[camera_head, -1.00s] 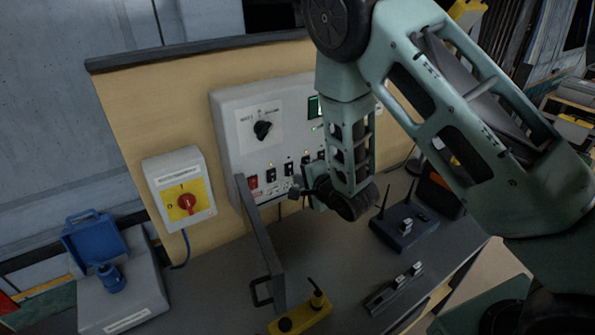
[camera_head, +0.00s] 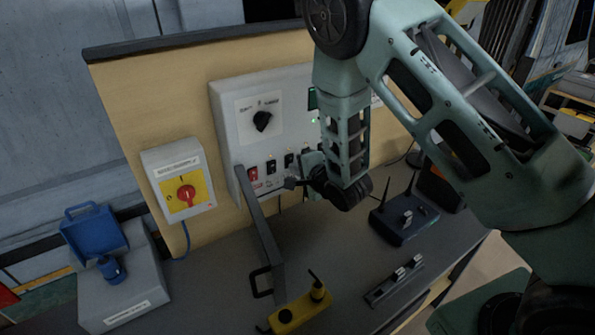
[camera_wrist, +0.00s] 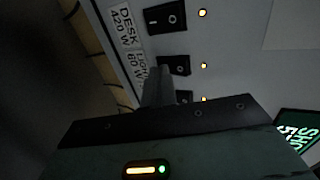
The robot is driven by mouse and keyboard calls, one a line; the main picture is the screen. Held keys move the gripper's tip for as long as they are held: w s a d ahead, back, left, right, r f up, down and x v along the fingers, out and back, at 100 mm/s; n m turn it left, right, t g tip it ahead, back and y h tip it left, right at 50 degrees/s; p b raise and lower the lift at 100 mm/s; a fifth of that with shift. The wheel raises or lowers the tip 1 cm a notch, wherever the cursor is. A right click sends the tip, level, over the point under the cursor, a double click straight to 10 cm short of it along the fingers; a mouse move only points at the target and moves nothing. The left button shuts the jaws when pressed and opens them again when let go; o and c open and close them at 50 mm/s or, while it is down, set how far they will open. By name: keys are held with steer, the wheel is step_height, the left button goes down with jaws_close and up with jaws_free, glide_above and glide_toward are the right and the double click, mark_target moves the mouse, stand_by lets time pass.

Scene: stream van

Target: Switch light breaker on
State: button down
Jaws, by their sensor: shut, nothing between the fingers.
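The light breaker (camera_wrist: 174,65) is a black rocker switch beside the label "Light 80 W" (camera_wrist: 139,66) in the wrist view. A small amber lamp (camera_wrist: 203,66) glows on its other side. I cannot tell which way the rocker is tipped. My gripper (camera_wrist: 157,76) is shut and empty, its narrow fingertips close to the lower left edge of this breaker; contact cannot be told.
The desk breaker (camera_wrist: 166,17) is the neighbouring rocker. A red switch (camera_head: 253,174) sits at the row's left end, with a black rotary knob (camera_head: 262,121) above. A yellow pendant (camera_head: 300,308) lies below.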

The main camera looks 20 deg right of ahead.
steer(key=shift+r, duration=0.1)
steer(key=shift+r+p, duration=0.4)
steer(key=shift+r, duration=0.4)
